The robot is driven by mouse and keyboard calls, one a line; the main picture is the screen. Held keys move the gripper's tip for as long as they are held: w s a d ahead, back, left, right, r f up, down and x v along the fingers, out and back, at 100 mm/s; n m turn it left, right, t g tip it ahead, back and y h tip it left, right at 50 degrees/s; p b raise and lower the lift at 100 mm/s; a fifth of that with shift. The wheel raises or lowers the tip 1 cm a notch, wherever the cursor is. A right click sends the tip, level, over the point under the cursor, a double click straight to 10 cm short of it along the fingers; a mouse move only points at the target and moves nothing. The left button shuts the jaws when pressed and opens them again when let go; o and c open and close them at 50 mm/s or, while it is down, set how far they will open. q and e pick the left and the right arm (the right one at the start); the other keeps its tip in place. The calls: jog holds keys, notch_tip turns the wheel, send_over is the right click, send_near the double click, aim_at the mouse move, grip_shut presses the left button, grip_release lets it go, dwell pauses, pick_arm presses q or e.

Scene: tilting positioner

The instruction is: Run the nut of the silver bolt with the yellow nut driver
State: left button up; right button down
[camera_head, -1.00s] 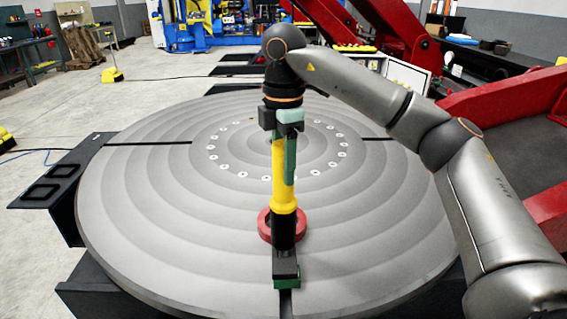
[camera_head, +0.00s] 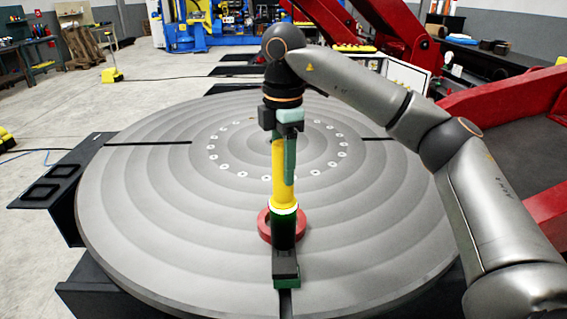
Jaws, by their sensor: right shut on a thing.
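The yellow nut driver (camera_head: 284,195) stands upright over the round grey table, its black lower end pointing down. A bright greenish-white ring shows at the bottom of its yellow body. My right gripper (camera_head: 284,150) is shut on its upper part, with a green finger along the side. The driver's lower end reaches down in front of a red ring (camera_head: 265,228) and meets or overlaps a dark block with green sides (camera_head: 286,283). The silver bolt and its nut cannot be made out; the driver may hide them. My left gripper is not in view.
The grey disc table (camera_head: 150,220) has concentric bands, radial slots and a circle of pale studs. Its left and right areas are clear. A black bracket (camera_head: 60,180) sticks out at the left. Red machine arms (camera_head: 510,105) stand close at the right.

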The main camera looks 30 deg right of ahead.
aim_at(282, 142)
jog(key=shift+f, duration=0.2)
notch_tip(282, 142, up, 6)
jog(key=p, duration=0.5)
jog(key=shift+w+f, duration=0.1)
jog(key=shift+f, duration=0.05)
jog(key=shift+r, duration=1.35)
